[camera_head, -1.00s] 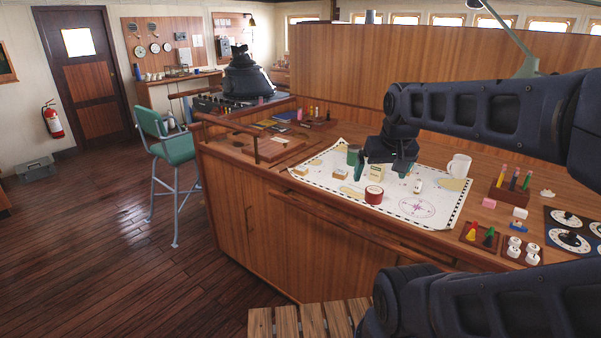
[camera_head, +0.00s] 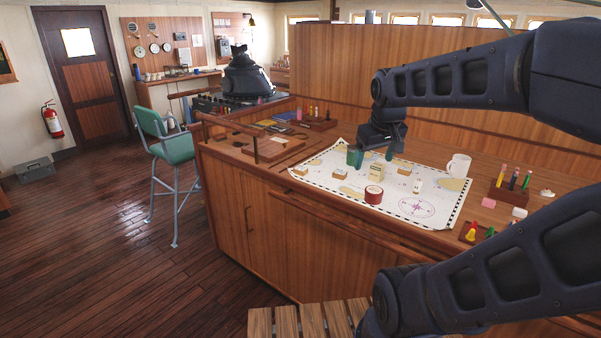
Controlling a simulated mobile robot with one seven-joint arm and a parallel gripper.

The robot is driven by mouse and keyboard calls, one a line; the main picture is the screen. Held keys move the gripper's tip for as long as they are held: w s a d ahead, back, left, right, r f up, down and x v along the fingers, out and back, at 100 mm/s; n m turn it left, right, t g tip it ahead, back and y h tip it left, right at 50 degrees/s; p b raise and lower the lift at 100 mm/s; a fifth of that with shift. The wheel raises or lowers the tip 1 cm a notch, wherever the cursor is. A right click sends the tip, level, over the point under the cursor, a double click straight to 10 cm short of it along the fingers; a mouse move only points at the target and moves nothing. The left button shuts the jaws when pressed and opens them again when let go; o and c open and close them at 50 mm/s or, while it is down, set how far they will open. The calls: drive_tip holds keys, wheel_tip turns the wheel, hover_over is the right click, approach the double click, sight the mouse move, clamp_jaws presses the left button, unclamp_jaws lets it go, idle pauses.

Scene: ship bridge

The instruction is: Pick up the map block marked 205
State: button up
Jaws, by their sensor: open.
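Several small cream and tan map blocks sit on the chart (camera_head: 335,178) on the wooden counter. One taller cream block (camera_head: 376,173) is near the middle, one low block (camera_head: 404,170) is to its right, and others are at the left, at the chart's edge (camera_head: 300,171) and behind it (camera_head: 314,162). The numbers are too small to read, so I cannot tell which is marked 205.
A red round tin (camera_head: 373,195) stands at the chart's front and a small white piece (camera_head: 417,186) to its right. A white mug (camera_head: 459,166) and a pen holder (camera_head: 508,194) are at the right. A wooden partition (camera_head: 340,80) rises behind the counter.

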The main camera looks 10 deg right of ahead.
drive_tip(key=w+a+r+n, duration=0.2)
drive_tip(key=w+n, duration=0.4)
drive_tip(key=w, duration=0.6)
drive_tip(key=n+g+h, duration=0.2)
drive_tip(key=n, duration=1.7)
hover_over(300, 168)
drive_tip(key=s+a, duration=0.2)
wheel_tip(300, 168, down, 18)
drive_tip(key=x, duration=1)
drive_tip(key=shift+s+a+f, duration=0.1)
drive_tip(key=shift+s+f, duration=0.05)
drive_tip(key=shift+f, duration=0.15)
drive_tip(key=shift+c, duration=0.3)
drive_tip(key=c, duration=1)
